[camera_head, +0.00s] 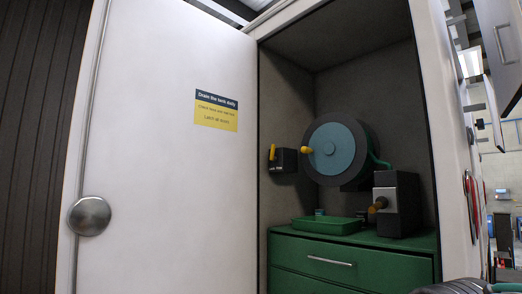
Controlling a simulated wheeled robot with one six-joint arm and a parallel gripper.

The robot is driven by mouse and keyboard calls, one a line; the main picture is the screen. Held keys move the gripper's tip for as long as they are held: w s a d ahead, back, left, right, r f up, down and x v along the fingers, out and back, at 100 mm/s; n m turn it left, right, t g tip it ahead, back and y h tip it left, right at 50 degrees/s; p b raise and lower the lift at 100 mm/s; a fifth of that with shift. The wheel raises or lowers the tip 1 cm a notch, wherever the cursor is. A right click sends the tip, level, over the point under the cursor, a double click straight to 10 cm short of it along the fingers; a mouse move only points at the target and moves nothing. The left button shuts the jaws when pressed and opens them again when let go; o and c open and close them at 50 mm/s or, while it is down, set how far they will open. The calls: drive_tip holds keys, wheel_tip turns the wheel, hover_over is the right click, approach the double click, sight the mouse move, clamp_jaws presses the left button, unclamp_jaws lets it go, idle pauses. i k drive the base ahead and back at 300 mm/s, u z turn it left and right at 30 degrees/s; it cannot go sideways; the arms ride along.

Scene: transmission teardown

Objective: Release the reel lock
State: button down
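A hose reel (334,150) with a blue-grey disc face and dark rim is mounted inside an open cabinet. A yellow knob (307,150) sticks out at the left of its disc. Left of the reel, a small dark box (287,160) on the cabinet's side wall carries an upright yellow lever (272,152). Neither part is labelled, so I cannot tell for certain which is the reel lock. A green hose (378,161) runs down the reel's right side. My gripper is not in view.
The white cabinet door (160,150) stands open at left, with a round metal knob (89,215). Below the reel are a green drawer unit (350,268), a green tray (327,225) and a dark block with an orange-brown knob (397,205). A grey ribbed object (455,286) crosses the bottom right.

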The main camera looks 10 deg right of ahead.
sight(272, 158)
drive_tip(key=u, duration=0.55)
drive_tip(key=i, duration=0.65)
drive_tip(key=u, duration=0.5)
drive_tip(key=i, duration=1.3)
drive_tip(key=z, duration=0.85)
